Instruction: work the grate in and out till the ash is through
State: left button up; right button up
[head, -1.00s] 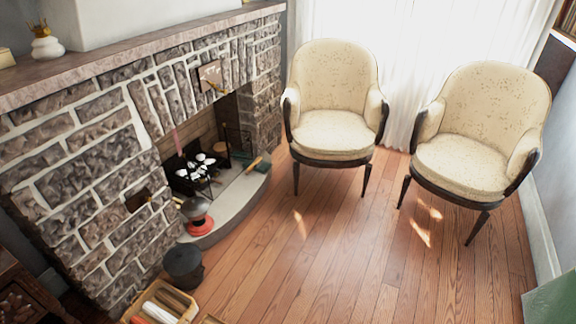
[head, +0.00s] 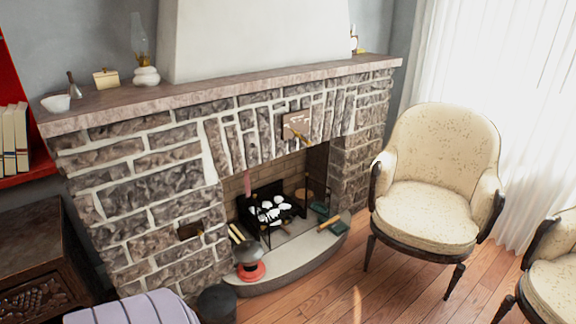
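The fire grate (head: 270,209) is a black metal basket inside the stone fireplace, at the middle of the head view. Pale, rounded lumps (head: 268,213) lie in it. Whether ash lies under the grate is too small and dark to tell. A small dark plate with a brass-coloured handle (head: 203,231) is set in the stone face left of the opening. Another brownish plate with a brass-coloured handle (head: 296,124) is on the stone above the opening. Neither of my grippers is in view.
A dark kettle-like pot on a red base (head: 249,260) stands on the pale curved hearth (head: 305,262). A dark bucket (head: 216,303) is in front of it. A green-ended tool (head: 331,224) lies at the hearth's right. Armchairs (head: 435,190) stand right; wooden floor (head: 385,285) is clear between.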

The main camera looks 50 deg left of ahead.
aim_at(265, 204)
jog(key=i+j+u, duration=0.15)
jog(key=i+u, duration=0.55)
jog(key=u, duration=0.15)
jog(key=i+u, duration=0.4)
jog(key=i+l+u, duration=0.25)
jog(key=u, duration=0.15)
jog(key=i, duration=0.05)
